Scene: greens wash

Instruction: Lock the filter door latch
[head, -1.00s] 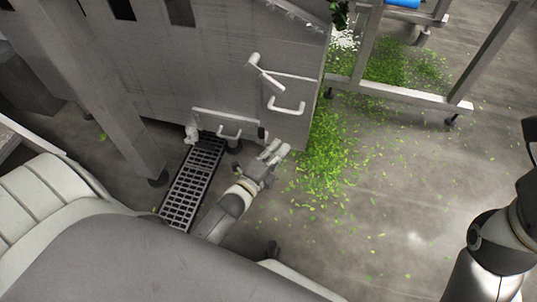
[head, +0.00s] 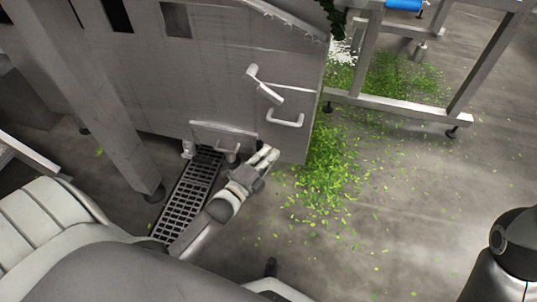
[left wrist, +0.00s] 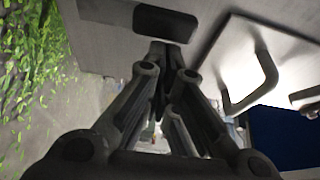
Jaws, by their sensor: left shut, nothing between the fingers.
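The grey metal machine (head: 170,95) has a low panel (head: 222,134) with a pale D-shaped handle (head: 228,154), which I take to be the filter door. In the left wrist view this panel (left wrist: 235,60) and its handle (left wrist: 262,72) are at the right. A dark rounded block (left wrist: 165,22), probably the latch, lies just beyond my fingertips; contact cannot be told. My left gripper (head: 266,156) is shut and empty, low at the machine's front, right of the low handle. It also shows in the left wrist view (left wrist: 165,50). My right gripper is out of view.
Above are a lever handle (head: 264,85) and another D handle (head: 286,119). A floor drain grate (head: 185,195) lies left of my left arm. Green leaf scraps (head: 330,165) cover the floor at right. A metal frame (head: 400,108) stands at the back right.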

